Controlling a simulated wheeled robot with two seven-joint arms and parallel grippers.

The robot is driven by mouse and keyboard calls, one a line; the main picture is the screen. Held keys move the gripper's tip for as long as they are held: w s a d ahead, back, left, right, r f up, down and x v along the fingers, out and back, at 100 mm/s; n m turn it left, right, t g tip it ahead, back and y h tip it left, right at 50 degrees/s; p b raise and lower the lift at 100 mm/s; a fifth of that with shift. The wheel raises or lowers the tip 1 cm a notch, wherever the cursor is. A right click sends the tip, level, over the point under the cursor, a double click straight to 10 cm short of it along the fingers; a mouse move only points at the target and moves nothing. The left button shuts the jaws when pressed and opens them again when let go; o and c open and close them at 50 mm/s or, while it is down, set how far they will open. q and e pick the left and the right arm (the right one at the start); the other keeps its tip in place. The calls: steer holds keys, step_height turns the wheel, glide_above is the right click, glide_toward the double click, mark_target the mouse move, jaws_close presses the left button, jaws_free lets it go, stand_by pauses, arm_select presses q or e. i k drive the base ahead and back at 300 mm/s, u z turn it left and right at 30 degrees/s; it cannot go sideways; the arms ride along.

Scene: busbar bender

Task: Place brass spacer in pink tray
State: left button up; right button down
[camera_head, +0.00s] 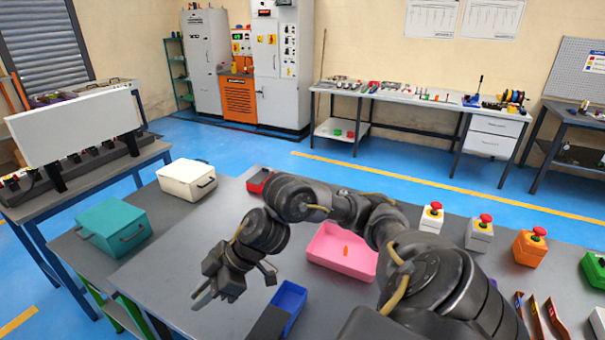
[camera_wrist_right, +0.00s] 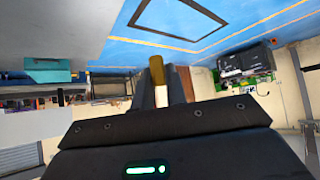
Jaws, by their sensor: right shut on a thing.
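My right gripper (camera_head: 208,296) hangs over the grey table, to the left of the pink tray. It is shut on the brass spacer (camera_wrist_right: 156,70), a short yellow-brown piece between the fingertips in the right wrist view. I cannot make out the spacer in the head view. The pink tray (camera_head: 325,262) lies on the table behind my right arm, which covers part of its right side. A small orange piece (camera_head: 346,251) lies in the tray. My left gripper is not in view.
A blue bin (camera_head: 290,298) sits right of the gripper, and a red bin (camera_head: 258,181) is at the back. A teal box (camera_head: 115,227) and a white box (camera_head: 187,180) stand left. Emergency-stop boxes (camera_head: 479,236) line the right side.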

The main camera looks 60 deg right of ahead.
mark_target(334, 258)
steer(key=u, duration=0.4)
steer(key=i, duration=0.3)
steer(key=z, duration=1.4)
